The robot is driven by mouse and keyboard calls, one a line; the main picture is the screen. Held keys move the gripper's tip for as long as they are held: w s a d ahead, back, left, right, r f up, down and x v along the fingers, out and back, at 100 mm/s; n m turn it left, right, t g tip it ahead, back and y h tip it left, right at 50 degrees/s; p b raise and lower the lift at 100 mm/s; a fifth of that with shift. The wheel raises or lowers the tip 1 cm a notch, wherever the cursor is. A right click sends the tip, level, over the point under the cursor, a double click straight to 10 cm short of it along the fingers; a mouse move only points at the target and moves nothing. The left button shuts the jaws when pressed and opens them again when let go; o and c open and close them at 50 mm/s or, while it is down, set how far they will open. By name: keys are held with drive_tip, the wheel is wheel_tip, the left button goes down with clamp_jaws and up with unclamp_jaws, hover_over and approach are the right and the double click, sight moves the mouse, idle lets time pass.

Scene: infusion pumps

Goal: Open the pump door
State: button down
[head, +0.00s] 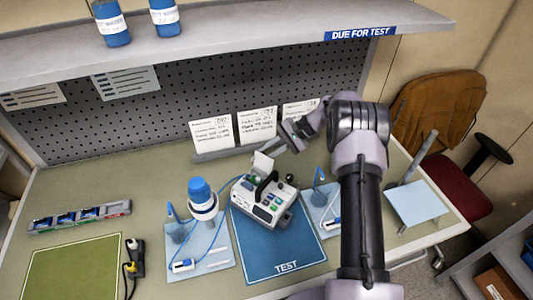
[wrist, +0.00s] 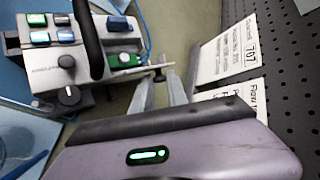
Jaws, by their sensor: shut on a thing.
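The pump (head: 265,205) is a pale box with a black carry handle, coloured buttons and a green panel, and stands on the blue TEST mat (head: 275,258). A light panel (head: 262,163) stands up at its back edge; I cannot tell for sure that it is the door. In the wrist view the pump (wrist: 45,85) is at the upper left. A thin pale bar (wrist: 126,74) reaches from it to a small dark knob between the fingertips. My gripper (wrist: 161,84) is shut on that small knob. In the head view my gripper (head: 288,146) is behind the pump, its fingertips hard to make out.
Information cards (head: 256,126) stand close behind the pump. A blue-capped bottle (head: 203,198) stands to its left, and a tray with tubing (head: 325,205) lies to its right. A shelf (head: 220,38) overhangs the back. A green mat (head: 73,270) lies at the front left.

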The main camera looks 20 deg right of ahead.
drive_tip(key=shift+w+d+f, duration=0.15)
drive_tip(key=shift+f, duration=0.1)
drive_tip(key=shift+y, duration=0.3)
drive_tip(key=c, duration=1.3)
unclamp_jaws()
drive_tip(key=shift+r, duration=0.1)
drive_tip(key=p+v, duration=0.2)
drive_tip(key=v, duration=1.5)
drive_tip(key=shift+d, duration=0.2)
drive_tip(key=shift+w+r, duration=0.15)
drive_tip(key=shift+w, duration=0.05)
